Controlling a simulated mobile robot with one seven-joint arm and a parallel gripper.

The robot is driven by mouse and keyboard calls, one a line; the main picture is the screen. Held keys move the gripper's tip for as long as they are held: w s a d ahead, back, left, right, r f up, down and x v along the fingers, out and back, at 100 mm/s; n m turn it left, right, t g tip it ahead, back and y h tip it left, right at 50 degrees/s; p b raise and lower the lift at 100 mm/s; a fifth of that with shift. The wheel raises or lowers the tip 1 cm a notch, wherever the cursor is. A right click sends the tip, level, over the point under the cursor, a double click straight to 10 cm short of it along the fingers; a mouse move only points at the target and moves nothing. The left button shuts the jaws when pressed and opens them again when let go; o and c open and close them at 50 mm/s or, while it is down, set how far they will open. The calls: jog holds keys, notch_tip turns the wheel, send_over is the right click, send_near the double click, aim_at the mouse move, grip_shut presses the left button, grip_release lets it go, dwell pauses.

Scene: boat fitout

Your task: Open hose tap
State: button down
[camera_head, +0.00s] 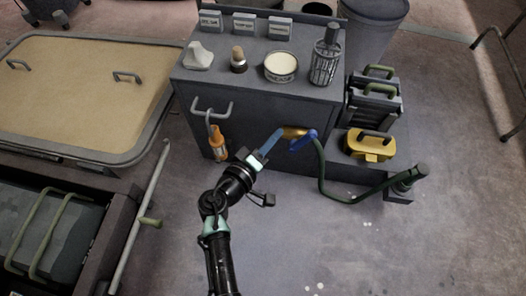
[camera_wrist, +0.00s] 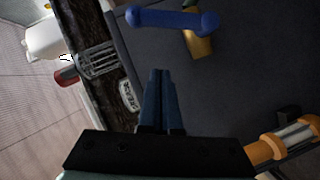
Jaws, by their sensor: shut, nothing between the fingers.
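The hose tap has a brass body (camera_head: 293,132) on the front of the grey cabinet, with a blue handle (camera_head: 303,141) at its right. A dark green hose (camera_head: 321,175) hangs beside it. In the wrist view the blue handle (camera_wrist: 170,19) lies across the top, with part of the brass body (camera_wrist: 199,46) under its right end. My gripper (camera_head: 279,134) is at the left of the tap in the head view. In the wrist view my gripper (camera_wrist: 161,72) has its fingers together and empty, pointing at the handle with a visible gap.
The grey cabinet (camera_head: 260,95) carries small boxes, a tin (camera_head: 281,66) and a caged bottle (camera_head: 325,60). An orange-handled tool (camera_head: 217,142) hangs from its front rail, left of my gripper. A yellow case (camera_head: 370,147) stands right. Floor in front is mostly clear.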

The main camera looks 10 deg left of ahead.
aim_at(302, 140)
jog(key=shift+w+d+f+b, duration=0.25)
jog(key=shift+d+f, duration=0.1)
jog(key=shift+d, duration=0.4)
jog(key=shift+w+d+f+b, duration=0.25)
jog(key=shift+d+f, duration=0.1)
jog(key=shift+d, duration=0.4)
jog(key=shift+w+d+f+b, duration=0.15)
jog(key=shift+d+f+b, duration=0.15)
jog(key=shift+d, duration=0.45)
